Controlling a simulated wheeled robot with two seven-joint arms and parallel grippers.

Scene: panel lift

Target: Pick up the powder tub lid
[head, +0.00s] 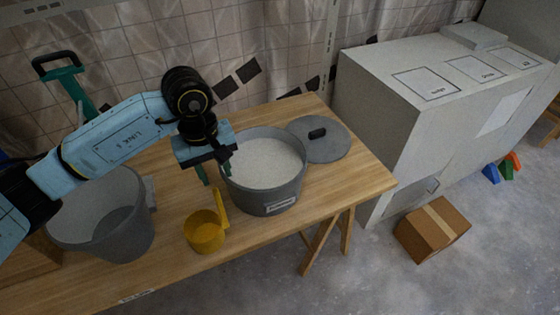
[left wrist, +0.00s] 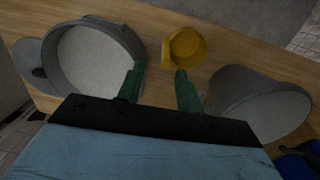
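The powder tub lid (head: 331,146) is a round grey disc with a dark handle (head: 317,133). It lies flat on the table behind and right of the powder tub. The grey powder tub (head: 268,201) stands open, with pale powder inside. In the left wrist view the lid (left wrist: 30,58) is at the far left, partly hidden by the tub (left wrist: 130,42). My left gripper (head: 214,172) is above the table at the tub's left rim, well left of the lid. Its green fingers (left wrist: 158,85) are apart with nothing between them. My right gripper is not in view.
A yellow scoop (head: 204,236) stands on the table (head: 180,265) in front of the tub. A grey bucket (head: 125,240) stands at the left. A large white cabinet (head: 390,120) is right of the table, with a cardboard box (head: 432,230) on the floor.

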